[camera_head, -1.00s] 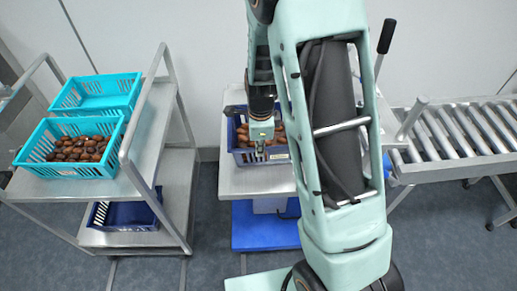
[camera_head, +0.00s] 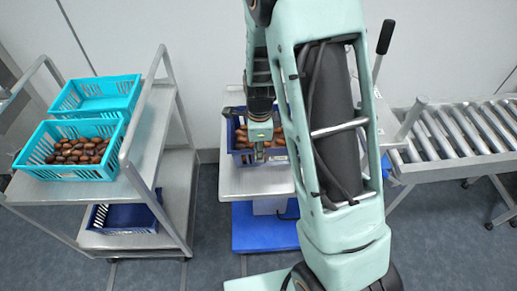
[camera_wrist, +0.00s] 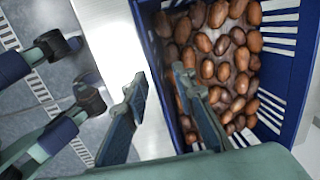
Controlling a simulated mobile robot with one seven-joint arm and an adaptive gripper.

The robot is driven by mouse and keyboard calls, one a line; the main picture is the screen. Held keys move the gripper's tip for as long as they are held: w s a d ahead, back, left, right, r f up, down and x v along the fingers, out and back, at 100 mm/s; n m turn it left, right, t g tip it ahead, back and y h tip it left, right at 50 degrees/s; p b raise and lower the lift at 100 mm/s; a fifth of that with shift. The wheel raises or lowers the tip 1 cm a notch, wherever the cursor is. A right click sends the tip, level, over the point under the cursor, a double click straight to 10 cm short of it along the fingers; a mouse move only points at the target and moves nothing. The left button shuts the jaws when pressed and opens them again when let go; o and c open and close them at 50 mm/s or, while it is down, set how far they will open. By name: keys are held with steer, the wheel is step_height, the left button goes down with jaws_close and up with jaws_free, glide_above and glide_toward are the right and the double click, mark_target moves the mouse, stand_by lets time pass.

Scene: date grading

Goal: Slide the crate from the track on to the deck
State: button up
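A dark blue crate (camera_head: 233,143) of brown dates sits on the steel deck (camera_head: 240,183), left of the roller track (camera_head: 452,135). My arm hides the crate's right part and the place where deck and track meet. In the wrist view the crate's near wall (camera_wrist: 158,62) runs between my two fingers. My gripper (camera_wrist: 160,76) is open, with one finger outside the wall and the other on the inner side, over the dates. I cannot tell if either finger touches the wall. In the head view my gripper (camera_head: 258,152) points down at the crate.
A steel trolley (camera_head: 150,130) stands at the left. Its top holds an empty turquoise crate (camera_head: 95,100) and a turquoise crate of dates (camera_head: 40,160). A dark blue crate (camera_head: 120,217) is on its lower shelf. A black-handled lever (camera_head: 385,37) rises behind the deck.

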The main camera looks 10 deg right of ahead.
step_height(320, 180, up, 12)
steer(key=s, duration=0.1)
steer(key=shift+s, duration=0.2)
steer(key=shift+a, duration=0.1)
stand_by(0.5)
